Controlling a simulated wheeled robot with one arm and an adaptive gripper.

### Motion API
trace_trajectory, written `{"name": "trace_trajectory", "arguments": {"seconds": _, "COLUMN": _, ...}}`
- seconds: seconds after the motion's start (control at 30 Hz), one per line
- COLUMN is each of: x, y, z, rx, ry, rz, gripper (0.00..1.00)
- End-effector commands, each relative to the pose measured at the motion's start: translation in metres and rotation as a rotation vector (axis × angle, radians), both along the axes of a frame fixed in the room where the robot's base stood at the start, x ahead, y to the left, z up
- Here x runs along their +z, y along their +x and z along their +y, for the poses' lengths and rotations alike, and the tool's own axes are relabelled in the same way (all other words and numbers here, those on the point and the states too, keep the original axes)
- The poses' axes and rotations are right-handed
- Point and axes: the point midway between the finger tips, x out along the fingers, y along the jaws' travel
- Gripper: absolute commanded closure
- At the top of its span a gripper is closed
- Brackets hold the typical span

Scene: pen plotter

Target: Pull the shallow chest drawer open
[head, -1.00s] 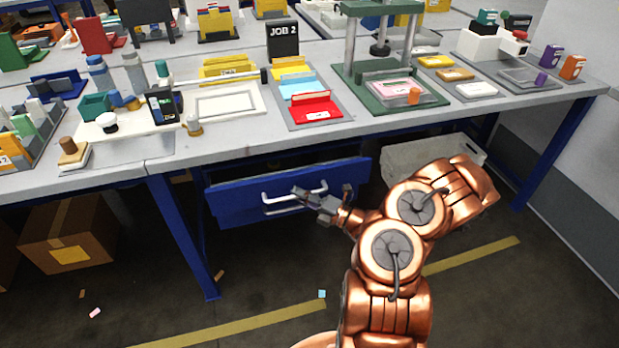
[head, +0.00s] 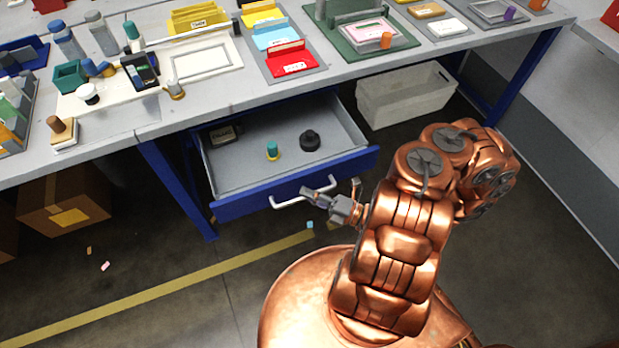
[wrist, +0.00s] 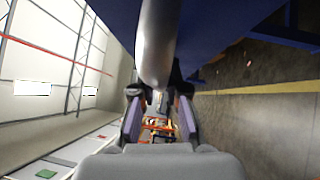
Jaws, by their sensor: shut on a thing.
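The shallow chest drawer (head: 236,174) under the bench has a blue front and a grey inside. It stands well open, pulled out from under the bench top. Its light metal bar handle (head: 288,201) runs along the front. My gripper (head: 318,195) is at the right part of the handle and shut on it. In the wrist view the handle bar (wrist: 158,45) runs down between the two fingers of my gripper (wrist: 158,105). The fingertips are partly hidden by the bar.
In the drawer are a black round knob-like part (head: 310,141), a small teal-topped piece (head: 272,151) and a dark box (head: 221,133). A white bin (head: 405,97) stands right of the drawer. A cardboard box (head: 65,205) is at left. A blue bench leg (head: 177,190) is close by the drawer's left side.

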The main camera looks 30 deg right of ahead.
Motion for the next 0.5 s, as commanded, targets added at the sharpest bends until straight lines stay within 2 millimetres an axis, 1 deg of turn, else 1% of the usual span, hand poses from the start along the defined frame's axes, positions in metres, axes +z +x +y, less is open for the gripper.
{"name": "trace_trajectory", "arguments": {"seconds": 0.03, "x": 0.0029, "y": -0.0027, "z": 0.0017, "rx": 0.003, "ry": 0.001, "rz": -0.001, "gripper": 1.00}}
{"name": "trace_trajectory", "arguments": {"seconds": 0.2, "x": 0.0016, "y": -0.0077, "z": 0.0040, "rx": 0.008, "ry": 0.000, "rz": -0.003, "gripper": 1.00}}
{"name": "trace_trajectory", "arguments": {"seconds": 0.5, "x": 0.0006, "y": -0.0088, "z": 0.0050, "rx": 0.011, "ry": 0.000, "rz": -0.002, "gripper": 1.00}}
